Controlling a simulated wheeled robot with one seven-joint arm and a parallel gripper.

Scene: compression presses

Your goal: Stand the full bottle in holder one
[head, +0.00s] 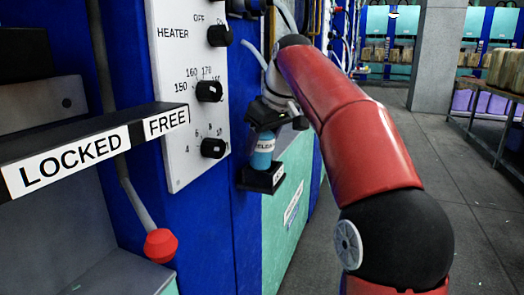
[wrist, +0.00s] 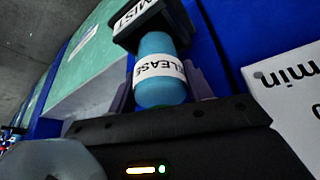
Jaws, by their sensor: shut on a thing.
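The bottle (head: 263,149) is light blue with a white band reading "RELEASE" in part. It stands about upright at the black holder (head: 262,179) on the blue press wall. My gripper (head: 270,128) is shut around the bottle's upper part. In the wrist view the bottle (wrist: 160,45) lies between the fingers of my gripper (wrist: 160,92), with its far end at the holder (wrist: 126,38), whose label reads "MIST". I cannot tell whether the bottle's base rests in the holder or just above it. The holder's number cannot be read.
A white heater panel (head: 178,128) with black knobs is left of the holder. A black bar (head: 85,140) marked "LOCKED" and "FREE" and a red knob (head: 160,245) are nearer. The floor (head: 440,190) at right is clear, with a table (head: 490,103) beyond.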

